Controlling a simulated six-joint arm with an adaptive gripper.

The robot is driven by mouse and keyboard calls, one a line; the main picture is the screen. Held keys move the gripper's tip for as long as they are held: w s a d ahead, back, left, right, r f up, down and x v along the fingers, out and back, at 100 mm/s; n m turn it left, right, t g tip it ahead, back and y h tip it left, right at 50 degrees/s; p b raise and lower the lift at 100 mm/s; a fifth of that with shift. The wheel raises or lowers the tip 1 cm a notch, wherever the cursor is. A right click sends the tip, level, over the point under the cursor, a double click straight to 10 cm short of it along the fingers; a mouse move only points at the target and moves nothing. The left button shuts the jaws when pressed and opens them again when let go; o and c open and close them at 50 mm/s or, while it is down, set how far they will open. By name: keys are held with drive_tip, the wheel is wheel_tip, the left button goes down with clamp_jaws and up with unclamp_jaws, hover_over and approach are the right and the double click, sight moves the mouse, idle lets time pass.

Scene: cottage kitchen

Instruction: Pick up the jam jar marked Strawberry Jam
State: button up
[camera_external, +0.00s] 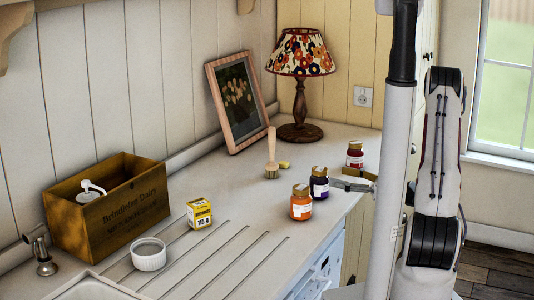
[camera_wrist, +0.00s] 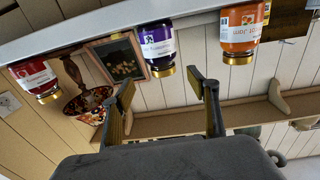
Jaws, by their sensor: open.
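Three small jam jars with gold lids stand upright on the counter. The red jar (camera_external: 355,156) is farthest back; in the wrist view (camera_wrist: 33,76) it is at the left, its label too small to read surely. The purple jar (camera_external: 319,184) is in the middle; in the wrist view (camera_wrist: 157,48) it appears ahead of the space between my fingers. The orange jar (camera_external: 301,205) is nearest the front; in the wrist view (camera_wrist: 240,32) it is at the right. My gripper (camera_wrist: 166,92) is open and empty, apart from the jars. The wrist picture is upside down.
A brush (camera_external: 271,160) stands behind the jars, near a lamp (camera_external: 299,105) and a leaning picture frame (camera_external: 237,100). A yellow box (camera_external: 199,214), a white ramekin (camera_external: 149,255) and a wooden crate (camera_external: 110,205) are to the left. The counter's front edge runs beside the jars.

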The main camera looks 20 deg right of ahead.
sight(359, 156)
idle(0.3)
drive_tip(key=shift+f, duration=0.2)
drive_tip(key=w+d+t+h, duration=0.1)
drive_tip(key=w+d, duration=0.2)
drive_tip(key=w+d+f+m+h, duration=0.1)
drive_tip(key=w+d, duration=0.2)
drive_tip(key=w+d+f+m+t+h, duration=0.1)
drive_tip(key=w+d, duration=0.2)
drive_tip(key=shift+f+t+h, duration=0.2)
drive_tip(key=shift+t+h, duration=0.1)
drive_tip(key=shift+h, duration=0.1)
drive_tip(key=w+d+m+h, duration=0.1)
drive_tip(key=w+d, duration=0.1)
drive_tip(key=w+d+m+t+h, duration=0.1)
drive_tip(key=d, duration=0.2)
drive_tip(key=w+d+m+h, duration=0.1)
drive_tip(key=w+d, duration=0.1)
drive_tip(key=shift+w+d+r+t, duration=0.2)
drive_tip(key=shift+w+r+t, duration=0.05)
drive_tip(key=shift+w+t, duration=0.05)
drive_tip(key=shift+w+d+m+h, duration=0.1)
drive_tip(key=shift+d+m+h, duration=0.2)
drive_tip(key=shift+h, duration=0.1)
drive_tip(key=shift+w+a, duration=0.1)
drive_tip(key=shift+x, duration=1.2)
drive_tip(key=shift+a, duration=0.1)
